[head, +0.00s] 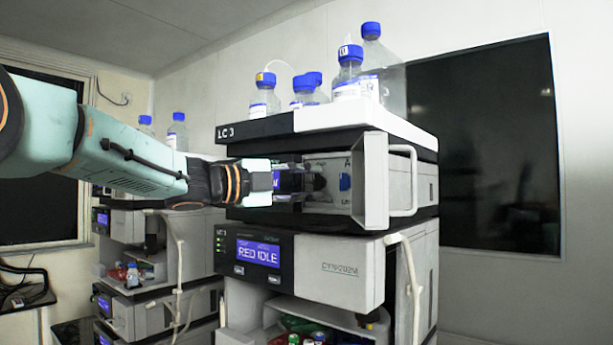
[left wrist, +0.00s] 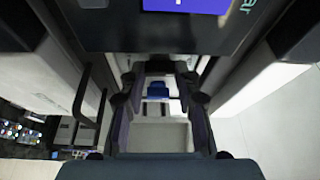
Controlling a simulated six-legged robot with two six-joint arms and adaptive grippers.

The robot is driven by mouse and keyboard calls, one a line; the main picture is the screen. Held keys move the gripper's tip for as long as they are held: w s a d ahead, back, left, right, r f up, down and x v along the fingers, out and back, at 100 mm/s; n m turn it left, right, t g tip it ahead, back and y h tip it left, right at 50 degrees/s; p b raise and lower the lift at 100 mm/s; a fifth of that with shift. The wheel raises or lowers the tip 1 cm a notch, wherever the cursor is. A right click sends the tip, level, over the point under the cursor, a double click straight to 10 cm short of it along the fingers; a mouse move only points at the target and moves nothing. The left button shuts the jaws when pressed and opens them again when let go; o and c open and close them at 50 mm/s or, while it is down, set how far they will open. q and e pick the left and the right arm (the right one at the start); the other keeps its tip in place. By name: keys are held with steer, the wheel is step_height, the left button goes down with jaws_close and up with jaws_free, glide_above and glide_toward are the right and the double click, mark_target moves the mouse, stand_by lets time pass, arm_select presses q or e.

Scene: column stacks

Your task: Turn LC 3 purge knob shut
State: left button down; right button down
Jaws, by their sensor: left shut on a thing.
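My left gripper (head: 308,182) reaches in from the left at the opened front of the upper module of the LC 3 stack (head: 268,126). Its fingers are shut on the purge knob, which the fingers largely hide in the head view. In the left wrist view a blue piece (left wrist: 158,90), which looks like the knob, sits between the two dark fingers. I cannot read how far the knob is turned. My right gripper is not in view.
A white door with a handle (head: 403,180) stands right of my fingers. Blue-capped bottles (head: 349,72) stand on top of the stack. A second stack (head: 126,230) stands at left behind my arm.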

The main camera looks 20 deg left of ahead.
arm_select(q)
steer(key=shift+m+y, duration=0.3)
steer(key=shift+m, duration=0.1)
stand_by(0.3)
steer(key=c, duration=1.2)
jaws_free()
steer(key=v, duration=0.7)
steer(key=shift+s+a+r, duration=0.1)
steer(key=shift+s+a, duration=0.1)
steer(key=shift+s, duration=0.1)
